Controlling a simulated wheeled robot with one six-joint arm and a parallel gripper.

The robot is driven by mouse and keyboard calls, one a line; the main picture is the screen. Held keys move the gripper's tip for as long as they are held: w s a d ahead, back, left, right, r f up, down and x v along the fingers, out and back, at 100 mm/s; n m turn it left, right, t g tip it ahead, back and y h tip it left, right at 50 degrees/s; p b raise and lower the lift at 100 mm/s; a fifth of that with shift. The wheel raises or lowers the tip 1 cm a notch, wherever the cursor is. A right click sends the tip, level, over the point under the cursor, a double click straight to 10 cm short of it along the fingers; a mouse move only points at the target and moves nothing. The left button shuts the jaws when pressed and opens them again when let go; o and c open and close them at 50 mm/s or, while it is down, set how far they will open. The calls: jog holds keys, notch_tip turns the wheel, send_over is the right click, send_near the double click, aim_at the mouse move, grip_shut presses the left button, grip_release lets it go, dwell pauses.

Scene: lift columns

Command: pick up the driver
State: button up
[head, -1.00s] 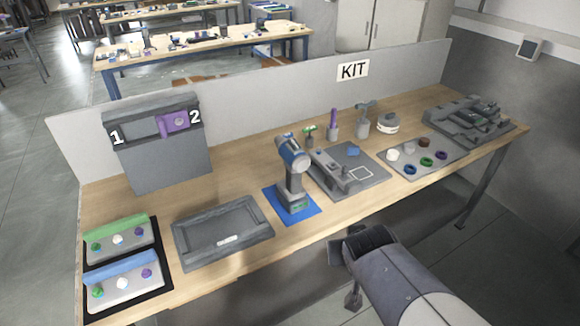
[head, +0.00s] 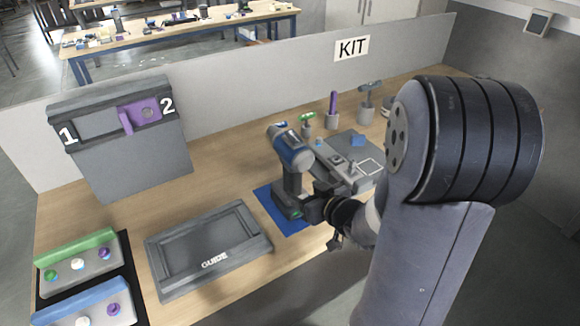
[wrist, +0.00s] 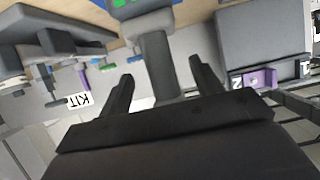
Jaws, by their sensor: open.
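The driver (head: 290,165), blue and grey, stands upright on a blue mat (head: 265,196) near the table's front edge. My gripper (head: 307,203) is at its lower right side, low near its base. In the wrist view, which is upside down, the driver's grey handle (wrist: 157,58) shows between the two open fingers of my gripper (wrist: 161,70). The fingers look apart from the handle on both sides. How deep the handle sits between them is hard to tell. My arm hides the right part of the table in the head view.
A grey guide tray (head: 160,262) lies left of the mat. A grey fixture (head: 335,165) stands close to the driver's right. Several small tools stand behind. A panel with a purple slider (head: 143,112) stands at the back left, before a divider marked KIT (head: 352,47).

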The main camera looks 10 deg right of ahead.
jog(key=shift+p+x, duration=0.35)
jog(key=shift+x, duration=4)
jog(key=shift+d, duration=0.15)
grip_shut()
jog(key=shift+w, duration=0.1)
